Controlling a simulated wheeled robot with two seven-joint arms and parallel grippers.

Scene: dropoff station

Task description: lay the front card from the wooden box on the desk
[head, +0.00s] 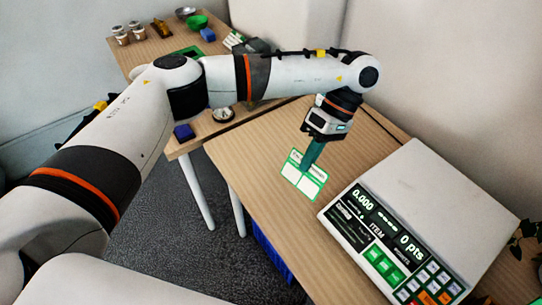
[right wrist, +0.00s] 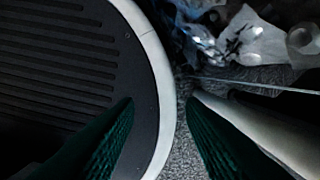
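A white card with a green border (head: 313,187) shows over the desk (head: 255,150), left of the scale. My left gripper (head: 309,163) comes down from above, its teal fingers close together over the upper middle of the card and hiding part of it. The fingers look shut on the card; whether its lower edge touches the desk I cannot tell. I cannot make out the wooden box for certain; white-and-green cards (head: 234,41) stand on the back table, partly behind my left arm. My right gripper (right wrist: 160,118) shows in the right wrist view, fingers apart with nothing between them.
A white scale (head: 400,235) with a lit display and keys stands right of the card. A plant (head: 528,238) is at the right edge. Desk left of the card is clear.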

